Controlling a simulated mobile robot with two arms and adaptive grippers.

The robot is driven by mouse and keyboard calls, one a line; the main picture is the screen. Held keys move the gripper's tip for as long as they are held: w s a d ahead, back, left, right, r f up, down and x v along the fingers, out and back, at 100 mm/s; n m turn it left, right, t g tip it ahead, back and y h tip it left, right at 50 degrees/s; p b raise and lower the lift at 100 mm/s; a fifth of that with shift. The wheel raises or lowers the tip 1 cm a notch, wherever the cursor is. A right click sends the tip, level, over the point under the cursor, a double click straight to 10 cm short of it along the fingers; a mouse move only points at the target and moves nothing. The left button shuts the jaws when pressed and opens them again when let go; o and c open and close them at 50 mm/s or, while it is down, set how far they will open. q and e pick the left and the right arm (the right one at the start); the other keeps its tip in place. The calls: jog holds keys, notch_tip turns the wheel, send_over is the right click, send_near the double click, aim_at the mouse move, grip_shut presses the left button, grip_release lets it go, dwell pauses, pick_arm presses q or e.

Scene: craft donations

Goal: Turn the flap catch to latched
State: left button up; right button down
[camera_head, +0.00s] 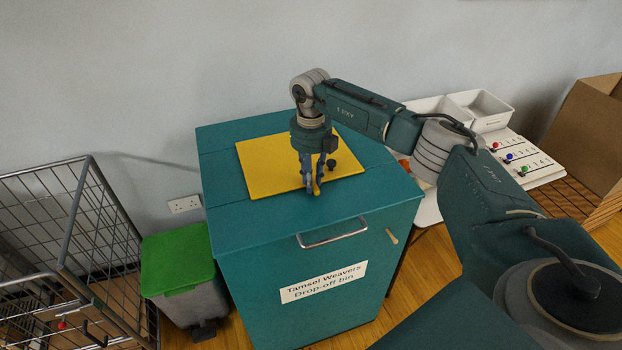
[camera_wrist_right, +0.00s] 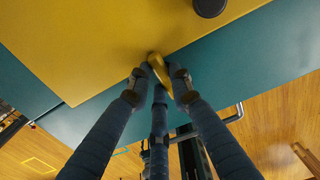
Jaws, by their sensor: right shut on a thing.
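The teal drop-off bin (camera_head: 240,220) has a yellow flap (camera_head: 265,165) lying flat on its top. My right gripper (camera_head: 315,188) points down over the front edge of the flap. Its fingers are shut on the flap catch, a small yellow-gold piece (camera_wrist_right: 158,66) at the flap's edge in the right wrist view. In the head view only a bit of the catch shows between the fingertips; which way it is turned is hard to tell. A dark round knob (camera_wrist_right: 210,5) is on the flap. My left gripper is out of view.
A metal handle (camera_head: 332,236) and a label are on the bin's front. A grey bin with green lid (camera_head: 178,258) and a wire cart (camera_head: 75,230) stand left. White trays (camera_head: 482,108) on a table and a cardboard box (camera_head: 590,130) stand right.

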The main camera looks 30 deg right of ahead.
jog(key=shift+r, duration=0.1)
jog(key=c, duration=1.5)
grip_release()
jog(key=shift+c, duration=0.2)
notch_tip(320, 180, up, 12)
